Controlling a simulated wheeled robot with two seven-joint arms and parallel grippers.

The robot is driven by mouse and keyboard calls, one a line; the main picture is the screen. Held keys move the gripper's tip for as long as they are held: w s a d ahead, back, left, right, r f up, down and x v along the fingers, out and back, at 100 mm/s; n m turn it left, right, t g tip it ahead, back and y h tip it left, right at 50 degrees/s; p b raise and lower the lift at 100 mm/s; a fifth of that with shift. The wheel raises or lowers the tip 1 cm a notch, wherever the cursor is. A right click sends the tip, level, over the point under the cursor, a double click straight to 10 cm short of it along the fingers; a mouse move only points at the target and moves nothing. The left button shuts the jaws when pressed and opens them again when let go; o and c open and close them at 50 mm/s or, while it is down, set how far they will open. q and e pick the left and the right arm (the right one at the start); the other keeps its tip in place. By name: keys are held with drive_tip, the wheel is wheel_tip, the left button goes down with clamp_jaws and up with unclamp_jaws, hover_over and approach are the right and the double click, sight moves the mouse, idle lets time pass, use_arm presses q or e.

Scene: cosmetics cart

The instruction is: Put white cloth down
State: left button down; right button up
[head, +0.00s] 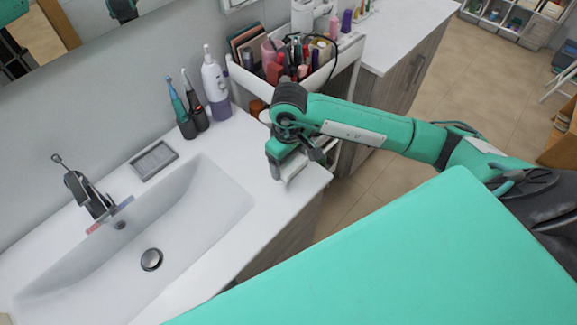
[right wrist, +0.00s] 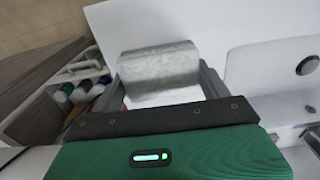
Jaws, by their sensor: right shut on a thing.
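My right gripper (head: 294,167) is low over the right end of the white sink counter (head: 222,145) in the head view. It is shut on the white cloth (head: 293,168), which shows only as a small pale patch between the fingers. In the right wrist view, the cloth (right wrist: 160,66) is a folded, grey-white block between the two fingers of the gripper (right wrist: 165,88), with the white counter behind it. I cannot tell whether the cloth touches the counter. My left gripper is not in view.
The sink basin (head: 150,235) with its faucet (head: 88,195) is to the left. Electric toothbrushes (head: 214,85) and a grey soap tray (head: 153,160) stand along the wall. A white cart (head: 300,89) full of cosmetics is behind my gripper. The counter's front right edge is close.

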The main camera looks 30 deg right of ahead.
sight(289, 169)
drive_tip(key=shift+f, duration=0.6)
wheel_tip(289, 169, down, 3)
drive_tip(key=shift+r+p, duration=0.15)
drive_tip(key=shift+p, duration=0.2)
drive_tip(key=shift+f, duration=0.3)
drive_tip(key=shift+f, duration=0.2)
drive_tip(key=o, duration=1)
drive_tip(key=shift+r, duration=0.1)
drive_tip(key=shift+o, duration=0.2)
